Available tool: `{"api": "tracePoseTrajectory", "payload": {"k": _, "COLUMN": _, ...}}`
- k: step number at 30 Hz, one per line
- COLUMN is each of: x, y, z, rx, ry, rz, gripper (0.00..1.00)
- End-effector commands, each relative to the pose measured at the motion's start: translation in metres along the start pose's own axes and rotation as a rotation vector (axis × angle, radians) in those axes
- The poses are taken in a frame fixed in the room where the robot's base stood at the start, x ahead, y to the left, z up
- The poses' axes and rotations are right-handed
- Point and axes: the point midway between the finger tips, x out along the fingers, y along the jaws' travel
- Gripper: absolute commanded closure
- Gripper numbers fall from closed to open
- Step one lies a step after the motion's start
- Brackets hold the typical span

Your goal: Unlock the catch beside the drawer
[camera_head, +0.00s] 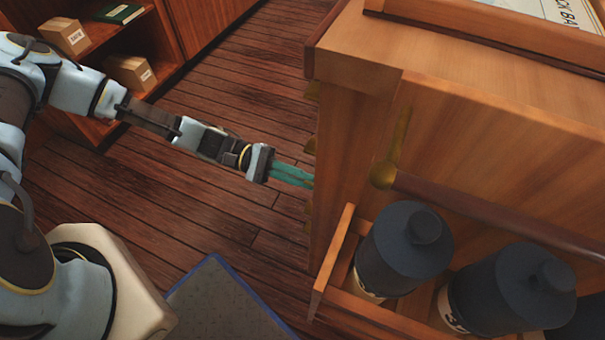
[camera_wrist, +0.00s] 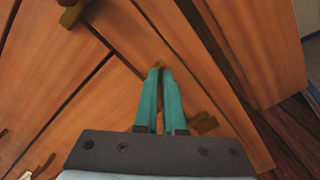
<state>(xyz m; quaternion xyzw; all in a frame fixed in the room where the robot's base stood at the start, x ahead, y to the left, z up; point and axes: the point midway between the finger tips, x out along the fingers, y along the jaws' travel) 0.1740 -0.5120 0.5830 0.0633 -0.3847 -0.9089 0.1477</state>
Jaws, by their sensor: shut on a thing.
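My gripper (camera_head: 310,180) reaches the drawer side of the wooden cabinet (camera_head: 345,160), which faces away from the head view. In the wrist view the two teal fingers of my gripper (camera_wrist: 160,70) are close together at the cabinet front. They are shut on a small brass piece, the catch (camera_wrist: 159,63), of which only a bit shows between the tips. Wooden drawer fronts (camera_wrist: 100,105) with dark gaps lie around it. The fingers hide most of the catch, so I cannot tell its exact position.
Brass fittings stand out from the front, one at the upper left (camera_wrist: 72,14) and one right of the fingers (camera_wrist: 204,122). Dark canisters (camera_head: 405,245) stand in a side rack. A shelf with boxes (camera_head: 65,36) is at the back left. The plank floor (camera_head: 240,110) between is clear.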

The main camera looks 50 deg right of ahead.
Motion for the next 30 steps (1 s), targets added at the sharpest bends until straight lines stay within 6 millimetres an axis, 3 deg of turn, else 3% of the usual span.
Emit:
{"api": "tracePoseTrajectory", "payload": {"k": 18, "x": 0.0044, "y": -0.0007, "z": 0.0032, "rx": -0.563, "ry": -0.009, "rz": -0.005, "gripper": 1.0}}
{"api": "tracePoseTrajectory", "payload": {"k": 30, "x": 0.0051, "y": -0.0003, "z": 0.0035, "rx": -0.775, "ry": -0.011, "rz": -0.006, "gripper": 1.0}}
